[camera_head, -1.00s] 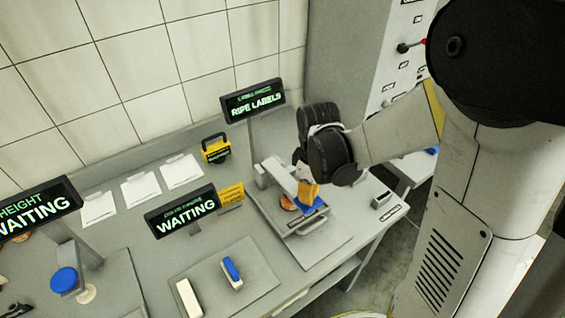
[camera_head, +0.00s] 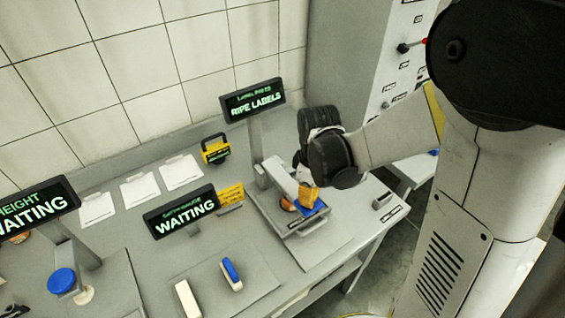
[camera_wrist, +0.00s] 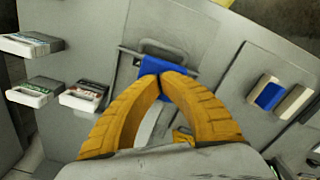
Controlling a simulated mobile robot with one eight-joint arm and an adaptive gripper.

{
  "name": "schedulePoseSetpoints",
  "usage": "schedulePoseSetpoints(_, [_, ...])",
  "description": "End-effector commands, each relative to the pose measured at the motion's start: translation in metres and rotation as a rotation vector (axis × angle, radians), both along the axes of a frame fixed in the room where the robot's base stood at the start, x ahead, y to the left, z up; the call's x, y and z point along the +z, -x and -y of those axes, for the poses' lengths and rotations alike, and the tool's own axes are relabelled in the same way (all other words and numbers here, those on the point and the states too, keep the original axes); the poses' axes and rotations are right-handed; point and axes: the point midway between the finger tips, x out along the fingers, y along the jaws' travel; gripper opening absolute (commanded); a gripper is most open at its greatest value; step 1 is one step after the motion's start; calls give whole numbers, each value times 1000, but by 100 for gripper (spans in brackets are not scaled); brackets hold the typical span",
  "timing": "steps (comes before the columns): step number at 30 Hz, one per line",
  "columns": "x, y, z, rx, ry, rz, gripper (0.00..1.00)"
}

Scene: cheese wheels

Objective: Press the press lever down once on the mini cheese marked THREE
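The label press (camera_head: 283,178) stands on the bench under a sign reading RIPE LABELS. Its lever ends in a blue pad (camera_head: 314,209), which also shows in the wrist view (camera_wrist: 152,66). My gripper (camera_head: 309,198) is over the pad with its yellow fingers pointing down. In the wrist view, its fingertips (camera_wrist: 174,76) are together at the pad's edge and appear to touch it. Nothing shows between them. An orange-red mini cheese (camera_head: 287,204) lies under the press lever, partly hidden. I cannot read its mark.
Two signs read WAITING, one in the middle (camera_head: 183,213) and one at left (camera_head: 38,208). A yellow-black box (camera_head: 215,149) and white sheets (camera_head: 140,190) are at the back.

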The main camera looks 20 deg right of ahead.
Motion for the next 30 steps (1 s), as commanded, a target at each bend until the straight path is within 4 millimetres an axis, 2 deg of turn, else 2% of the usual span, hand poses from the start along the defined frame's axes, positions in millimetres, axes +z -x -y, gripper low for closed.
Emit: schedulePoseSetpoints(30, [-5, 0, 0, 0, 0, 0, 0])
